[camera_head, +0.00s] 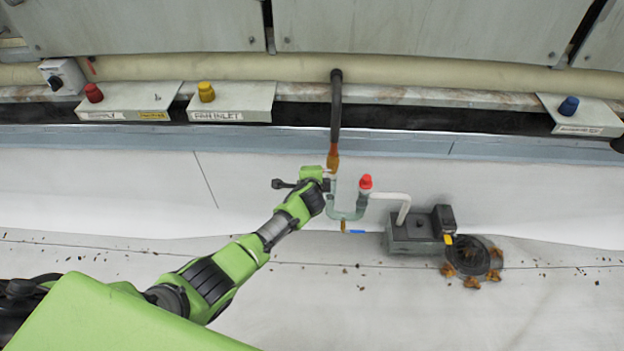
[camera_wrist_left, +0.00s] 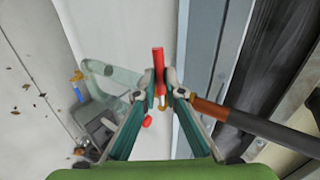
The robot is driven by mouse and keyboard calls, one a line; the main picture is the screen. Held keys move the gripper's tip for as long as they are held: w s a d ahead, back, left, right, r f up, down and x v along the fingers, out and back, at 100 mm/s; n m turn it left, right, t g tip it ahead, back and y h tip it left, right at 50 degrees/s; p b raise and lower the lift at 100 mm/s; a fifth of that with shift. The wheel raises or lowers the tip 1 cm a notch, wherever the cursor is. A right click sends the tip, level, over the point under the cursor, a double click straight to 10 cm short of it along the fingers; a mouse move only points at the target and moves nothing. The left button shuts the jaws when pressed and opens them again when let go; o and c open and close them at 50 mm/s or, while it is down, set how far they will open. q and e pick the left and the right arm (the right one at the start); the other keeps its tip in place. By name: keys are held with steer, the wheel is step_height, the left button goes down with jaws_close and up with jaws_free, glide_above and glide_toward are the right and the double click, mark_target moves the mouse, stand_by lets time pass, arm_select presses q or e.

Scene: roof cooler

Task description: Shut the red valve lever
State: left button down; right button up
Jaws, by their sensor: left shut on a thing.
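The red valve lever (camera_wrist_left: 158,62) stands between the fingertips of my left gripper (camera_wrist_left: 160,84) in the left wrist view. The gripper is shut on it. In the head view my left gripper (camera_head: 329,182) is at the pipe below the copper fitting (camera_head: 333,158), and its fingers and wrist hide the lever. A brass-coloured part (camera_wrist_left: 161,100) shows just below the lever in the wrist view. The clear U-shaped trap (camera_head: 346,213) with a red cap (camera_head: 366,182) is just right of the gripper. My right gripper is not in view.
A white pipe (camera_head: 400,198) runs from the trap to a grey pump box (camera_head: 415,232). A round drain (camera_head: 470,257) with leaves lies beside it. A dark hose (camera_head: 336,105) drops from above. Red, yellow and blue knobs sit on ledges behind.

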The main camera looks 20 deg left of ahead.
arm_select(q)
steer(key=shift+r+m, duration=0.2)
steer(key=shift+m, duration=0.1)
steer(key=c, duration=2.1)
jaws_free()
steer(key=shift+d, duration=0.1)
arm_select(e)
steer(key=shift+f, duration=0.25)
arm_select(q)
steer(key=v, duration=1.2)
steer(key=shift+d, duration=0.15)
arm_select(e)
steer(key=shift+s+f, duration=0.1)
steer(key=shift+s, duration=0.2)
